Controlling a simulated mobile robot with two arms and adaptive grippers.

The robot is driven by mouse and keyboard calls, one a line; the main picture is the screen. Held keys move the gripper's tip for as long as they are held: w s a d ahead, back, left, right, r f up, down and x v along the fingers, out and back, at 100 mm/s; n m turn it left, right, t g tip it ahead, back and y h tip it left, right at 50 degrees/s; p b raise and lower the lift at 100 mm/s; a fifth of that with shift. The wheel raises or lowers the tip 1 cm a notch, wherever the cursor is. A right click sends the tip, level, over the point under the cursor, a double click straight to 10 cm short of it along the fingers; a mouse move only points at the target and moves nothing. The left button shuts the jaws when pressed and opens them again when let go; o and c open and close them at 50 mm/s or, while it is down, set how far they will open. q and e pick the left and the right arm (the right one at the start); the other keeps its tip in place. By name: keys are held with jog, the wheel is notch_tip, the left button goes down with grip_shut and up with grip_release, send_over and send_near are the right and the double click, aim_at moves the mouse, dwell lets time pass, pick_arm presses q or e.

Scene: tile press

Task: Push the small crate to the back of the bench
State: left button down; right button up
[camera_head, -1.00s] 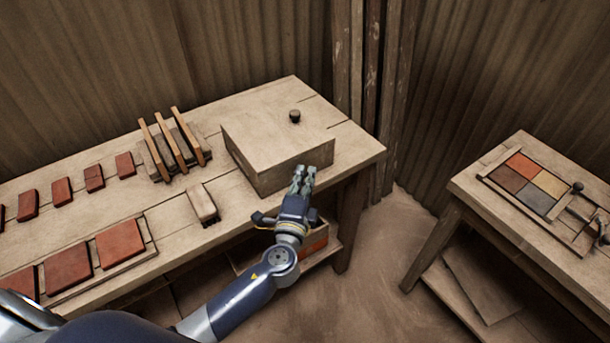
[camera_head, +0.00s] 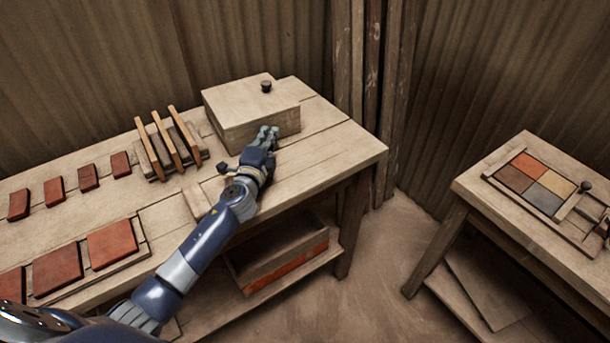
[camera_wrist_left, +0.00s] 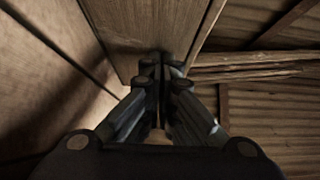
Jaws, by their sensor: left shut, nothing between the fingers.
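The small crate (camera_head: 250,108) is a pale wooden box with a dark knob on top, at the back of the bench (camera_head: 320,160) near the wall. My left gripper (camera_head: 264,134) is shut and empty, its fingertips at the crate's front face. In the left wrist view, the shut fingers (camera_wrist_left: 160,82) meet the crate's wooden side (camera_wrist_left: 140,35); I cannot tell if they press on it. The crate's back edge against the wall is hidden. My right gripper does not show.
A rack with upright wooden slats (camera_head: 168,148) stands left of the crate. Red tiles (camera_head: 112,242) lie along the bench's left part. A crate (camera_head: 280,260) sits on the lower shelf. A second table (camera_head: 485,205) with coloured tiles stands right. The bench's right end is clear.

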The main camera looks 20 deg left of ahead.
pick_arm(q)
jog(key=shift+s, duration=0.15)
jog(key=s, duration=0.5)
jog(key=s+d, duration=0.1)
jog(key=s, duration=0.1)
jog(key=shift+s, duration=0.3)
jog(key=shift+r, duration=0.15)
